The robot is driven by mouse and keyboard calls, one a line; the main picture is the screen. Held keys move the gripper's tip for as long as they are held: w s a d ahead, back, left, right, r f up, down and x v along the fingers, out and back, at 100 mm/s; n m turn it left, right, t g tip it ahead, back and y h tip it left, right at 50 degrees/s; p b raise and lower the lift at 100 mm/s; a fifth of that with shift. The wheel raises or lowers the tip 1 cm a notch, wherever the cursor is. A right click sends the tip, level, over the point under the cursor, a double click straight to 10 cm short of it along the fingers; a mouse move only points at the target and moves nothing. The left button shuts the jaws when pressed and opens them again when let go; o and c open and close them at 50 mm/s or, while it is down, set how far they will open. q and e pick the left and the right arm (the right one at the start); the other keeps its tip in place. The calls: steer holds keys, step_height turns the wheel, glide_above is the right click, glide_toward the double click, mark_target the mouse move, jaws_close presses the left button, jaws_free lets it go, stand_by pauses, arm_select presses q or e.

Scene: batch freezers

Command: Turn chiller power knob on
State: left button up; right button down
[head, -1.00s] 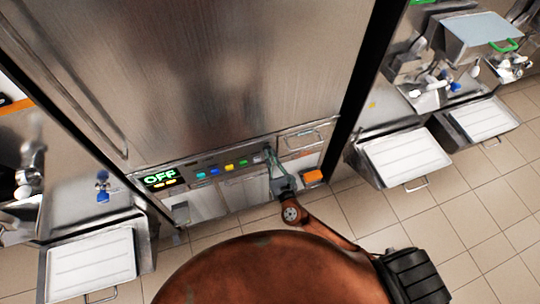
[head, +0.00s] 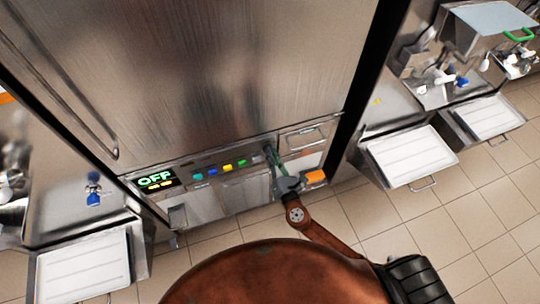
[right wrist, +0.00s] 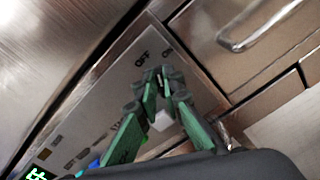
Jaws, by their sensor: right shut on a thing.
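The chiller's control panel (head: 213,167) runs along the lower edge of the big steel front. Its display (head: 156,180) reads OFF in green. My right gripper (head: 270,152) reaches up to the right end of this panel. In the right wrist view its green fingers (right wrist: 160,82) are closed on the small power knob (right wrist: 161,76), which sits by the printed OFF and ON labels (right wrist: 142,60). The fingertips cover most of the knob, so its exact angle is hard to tell. My left gripper is not in view.
Coloured buttons (head: 227,166) line the panel left of my gripper. A drawer handle (right wrist: 262,28) lies close beyond the knob. An orange block (head: 315,176) is just right of my gripper. Steel machines with white trays (head: 410,157) stand on both sides.

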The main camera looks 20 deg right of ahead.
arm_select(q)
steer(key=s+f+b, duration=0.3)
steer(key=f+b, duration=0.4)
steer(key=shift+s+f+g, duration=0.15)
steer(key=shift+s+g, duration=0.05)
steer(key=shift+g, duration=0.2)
arm_select(e)
steer(key=shift+d+f+m, duration=0.1)
steer(key=shift+f+m, duration=0.05)
steer(key=shift+m, duration=1.9)
steer(key=shift+d+f+m, duration=0.1)
steer(key=shift+f+m, duration=0.1)
steer(key=shift+m, duration=1.8)
steer(key=shift+d+f+m, duration=0.1)
steer(key=shift+f+m, duration=0.05)
steer(key=shift+m, duration=1.9)
steer(key=c, duration=2.1)
jaws_free()
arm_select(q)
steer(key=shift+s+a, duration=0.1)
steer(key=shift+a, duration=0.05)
